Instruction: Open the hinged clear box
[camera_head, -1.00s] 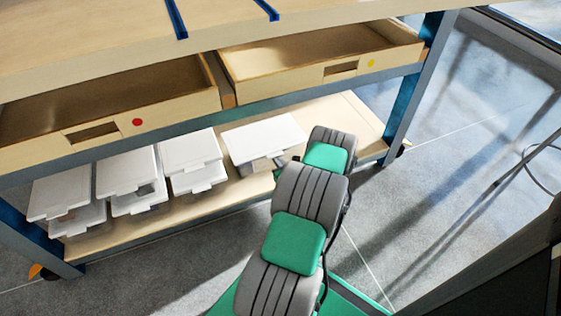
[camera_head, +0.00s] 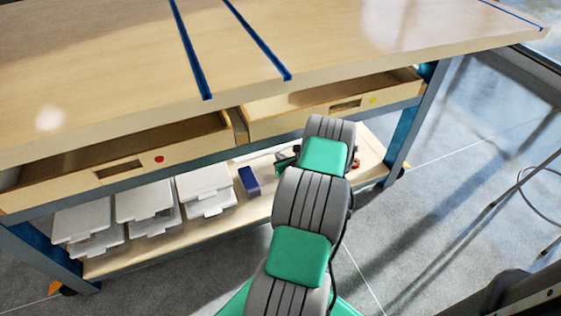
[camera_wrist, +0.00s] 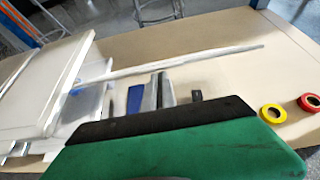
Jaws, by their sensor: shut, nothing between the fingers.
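The hinged clear box stands on the lower shelf. Its white lid (camera_head: 258,152) shows as a thin strip in the head view, raised nearly edge-on. In the wrist view the lid (camera_wrist: 185,62) is a narrow pale band across the middle. A blue block (camera_head: 250,182) now shows below the lid; it also shows in the wrist view (camera_wrist: 135,98). The box's clear walls are hard to make out. My gripper (camera_head: 284,160) is beside the lid, mostly hidden by my arm. In the wrist view its fingers (camera_wrist: 178,92) are shut, with nothing between them.
Several white-lidded boxes (camera_head: 143,200) are stacked at the left of the shelf. A yellow tape roll (camera_wrist: 273,113) and a red one (camera_wrist: 309,103) lie at right. Two open drawers (camera_head: 330,108) and the tabletop (camera_head: 380,45) overhang the shelf.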

